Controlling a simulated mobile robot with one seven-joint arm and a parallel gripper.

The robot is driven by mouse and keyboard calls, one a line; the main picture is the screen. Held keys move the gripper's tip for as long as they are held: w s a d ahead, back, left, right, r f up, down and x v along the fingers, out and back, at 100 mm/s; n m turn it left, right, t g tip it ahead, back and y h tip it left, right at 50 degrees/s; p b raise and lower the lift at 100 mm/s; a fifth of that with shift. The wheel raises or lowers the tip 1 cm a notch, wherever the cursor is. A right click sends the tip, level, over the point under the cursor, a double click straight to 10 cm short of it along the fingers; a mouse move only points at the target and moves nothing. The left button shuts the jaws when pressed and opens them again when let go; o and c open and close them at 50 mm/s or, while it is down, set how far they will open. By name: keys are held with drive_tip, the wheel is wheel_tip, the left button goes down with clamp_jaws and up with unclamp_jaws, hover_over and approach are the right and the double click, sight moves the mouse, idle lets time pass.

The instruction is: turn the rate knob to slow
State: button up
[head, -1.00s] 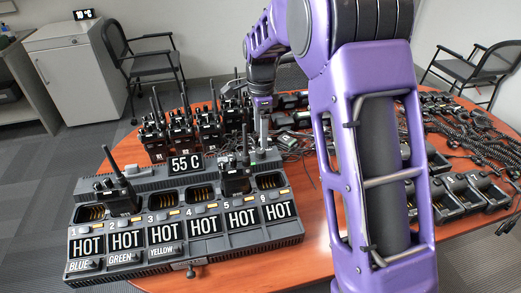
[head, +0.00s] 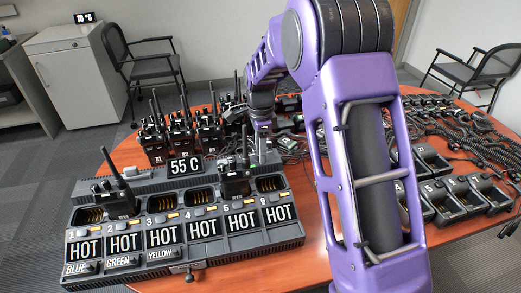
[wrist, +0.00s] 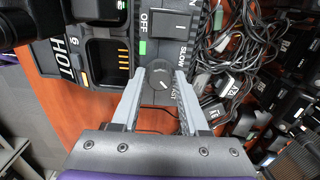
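The rate knob (wrist: 163,84) is a round grey dial with a short pale pointer mark, on the end panel of the charger (wrist: 110,15) in the wrist view. The pointer slants, and its exact setting is hard to read. The SLOW label is printed beside it, and FAST is partly hidden by a finger. My gripper (wrist: 161,76) is open, with one finger on each side of the knob; I cannot tell whether they touch it. In the head view my gripper (head: 262,150) is at the charger's far right end, and the knob is hidden there.
An OFF rocker switch (wrist: 174,22) is just beyond the knob. Tangled cables (wrist: 235,50) lie to its right. Upright radios (head: 180,137) stand behind the charger. A radio (head: 119,195) sits in a charger bay, and a 55 C display (head: 185,166) tops the unit.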

clamp_jaws()
drive_tip(key=shift+n, duration=0.4)
drive_tip(key=n+p, duration=0.1)
drive_tip(key=n, duration=0.1)
drive_tip(key=shift+r+n, duration=0.1)
drive_tip(key=shift+n, duration=0.3)
drive_tip(key=n+p, duration=0.1)
drive_tip(key=n, duration=0.2)
drive_tip(key=shift+n, duration=0.4)
drive_tip(key=n+p, duration=0.1)
drive_tip(key=n, duration=0.4)
drive_tip(key=n+p, duration=0.1)
drive_tip(key=n, duration=0.4)
drive_tip(key=shift+n, duration=0.5)
